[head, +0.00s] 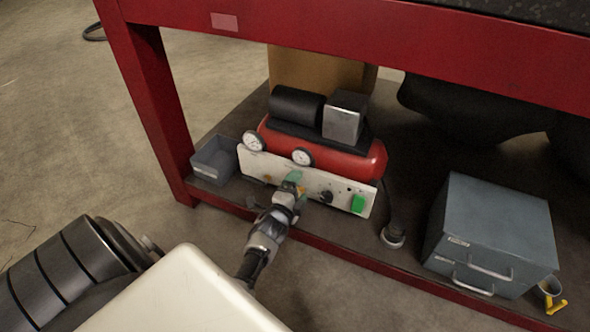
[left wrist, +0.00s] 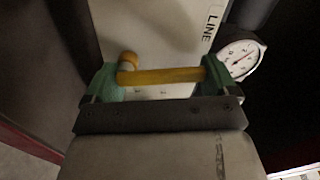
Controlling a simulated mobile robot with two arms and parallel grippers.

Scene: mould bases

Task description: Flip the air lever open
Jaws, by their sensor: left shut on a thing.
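The air lever is a yellow bar (left wrist: 172,76) with a rounded pivot end, in front of the pale panel in the left wrist view. My left gripper (left wrist: 158,82) has one green fingertip at each end of the bar and is shut on it. In the head view, my left gripper (head: 293,184) reaches the white front panel (head: 335,189) of the red air compressor (head: 352,162). There the fingers hide most of the lever. My right gripper is in neither view.
The panel carries gauges (head: 302,157), a black knob (head: 326,197) and a green switch (head: 358,203). A grey bin (head: 214,160) stands left, a grey drawer box (head: 495,235) right. The red bench beam (head: 400,45) crosses above. A red shelf edge (head: 345,257) runs below.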

